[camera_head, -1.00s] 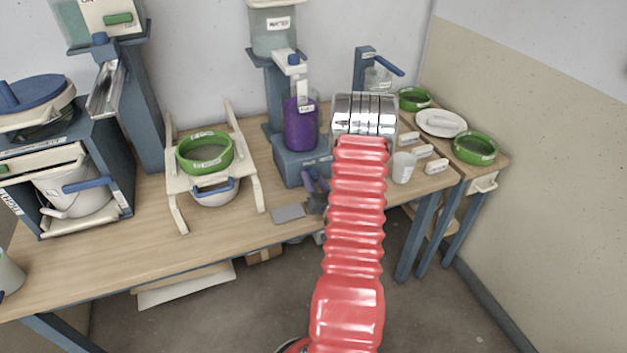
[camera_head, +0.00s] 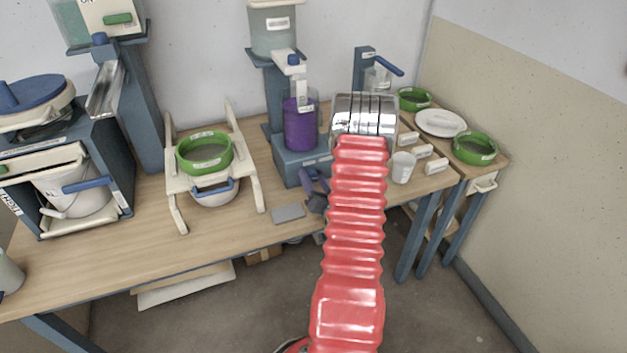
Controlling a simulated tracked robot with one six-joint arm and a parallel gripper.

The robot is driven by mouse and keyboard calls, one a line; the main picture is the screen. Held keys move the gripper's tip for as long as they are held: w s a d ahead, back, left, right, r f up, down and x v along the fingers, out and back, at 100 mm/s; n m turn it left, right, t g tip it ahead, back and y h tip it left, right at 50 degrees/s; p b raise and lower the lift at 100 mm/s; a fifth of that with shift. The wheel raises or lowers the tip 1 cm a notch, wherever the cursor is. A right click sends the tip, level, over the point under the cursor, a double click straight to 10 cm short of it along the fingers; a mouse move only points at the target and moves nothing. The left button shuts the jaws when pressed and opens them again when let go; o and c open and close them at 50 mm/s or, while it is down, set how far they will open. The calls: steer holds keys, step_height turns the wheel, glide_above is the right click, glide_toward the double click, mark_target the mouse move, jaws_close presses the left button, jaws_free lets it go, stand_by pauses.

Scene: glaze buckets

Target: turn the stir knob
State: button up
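The stirring stand has a blue-grey base (camera_head: 291,170) near the middle of the table. A container of purple glaze (camera_head: 300,128) sits on it under a white holder. My red ribbed arm (camera_head: 357,210) with a chrome joint (camera_head: 364,114) reaches across in front of the base's right side. A small purplish and dark grey part (camera_head: 315,190) shows left of my arm, at the base's front. I cannot tell whether it is the stir knob or part of my gripper. No knob is clearly visible, and my gripper's fingers cannot be made out.
A grey plate (camera_head: 288,213) lies at the table's front edge. A white cup (camera_head: 403,167) and small labelled blocks (camera_head: 437,166) stand right of my arm. A green sieve (camera_head: 204,152) rests on a white rack at left. Bare tabletop (camera_head: 140,238) lies in front.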

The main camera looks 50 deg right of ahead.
steer(key=v, duration=1.3)
steer(key=shift+s+a, duration=0.25)
steer(key=shift+s, duration=0.1)
